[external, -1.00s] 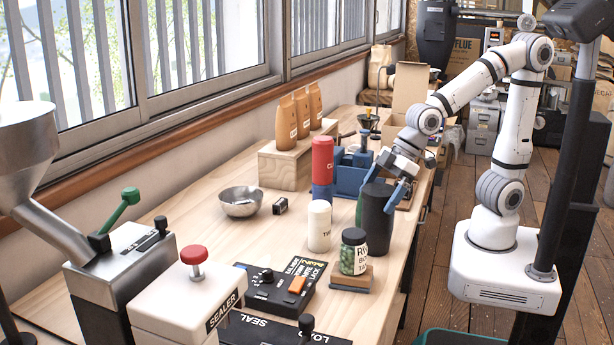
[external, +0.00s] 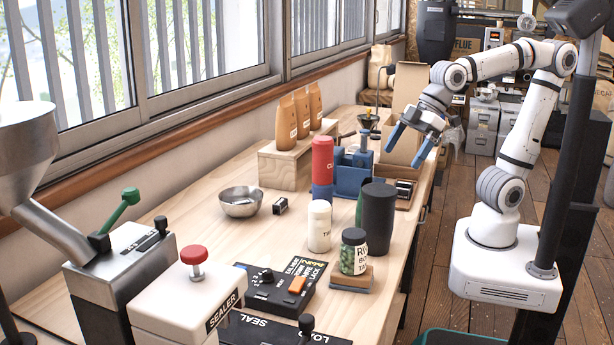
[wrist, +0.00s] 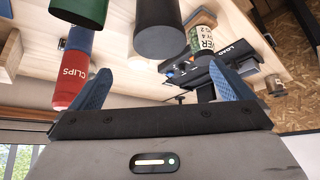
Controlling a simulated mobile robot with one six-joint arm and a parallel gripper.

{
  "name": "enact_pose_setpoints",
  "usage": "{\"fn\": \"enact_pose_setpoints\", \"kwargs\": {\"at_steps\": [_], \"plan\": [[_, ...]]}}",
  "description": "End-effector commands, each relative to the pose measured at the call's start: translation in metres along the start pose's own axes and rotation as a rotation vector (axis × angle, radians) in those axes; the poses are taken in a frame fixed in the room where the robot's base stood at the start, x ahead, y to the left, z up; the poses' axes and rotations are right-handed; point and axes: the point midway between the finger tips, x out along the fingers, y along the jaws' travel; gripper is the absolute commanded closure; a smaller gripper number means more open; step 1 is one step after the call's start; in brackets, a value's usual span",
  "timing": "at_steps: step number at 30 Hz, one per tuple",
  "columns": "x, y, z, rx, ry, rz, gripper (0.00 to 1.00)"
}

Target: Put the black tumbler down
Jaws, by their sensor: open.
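The black tumbler (external: 378,222) stands upright on the wooden bench near its right edge, behind the jar with green contents. In the wrist view the tumbler (wrist: 161,35) shows at the top, beyond and between my fingers and apart from them. My gripper (external: 411,148) has two blue fingers, spread open and empty, raised above the bench behind the tumbler. In the wrist view my gripper (wrist: 165,88) shows a finger at each side with nothing between the tips.
Close to the tumbler stand a green cylinder (external: 360,208), a red clips container (external: 322,160), a cream canister (external: 319,226) and the labelled jar (external: 353,252) on a small block. A blue caddy (external: 352,180) and an open cardboard box (external: 405,110) are farther back.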

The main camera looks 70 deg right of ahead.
Motion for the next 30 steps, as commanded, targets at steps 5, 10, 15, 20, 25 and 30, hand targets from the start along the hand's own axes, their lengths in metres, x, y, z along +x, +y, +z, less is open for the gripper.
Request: {"fn": "enact_pose_setpoints", "kwargs": {"at_steps": [5, 10, 15, 20, 25, 30], "plan": [[-0.002, 0.001, 0.0, 0.001, 0.0, 0.001, 0.0], [0.004, 0.027, 0.018, 0.076, -0.039, 0.044, 0.0], [0.012, 0.087, 0.074, 0.281, -0.147, 0.147, 0.0], [0.012, 0.127, 0.136, 0.488, -0.248, 0.226, 0.0], [0.008, 0.145, 0.181, 0.634, -0.317, 0.272, 0.0], [0.007, 0.149, 0.196, 0.683, -0.339, 0.285, 0.0]]}}
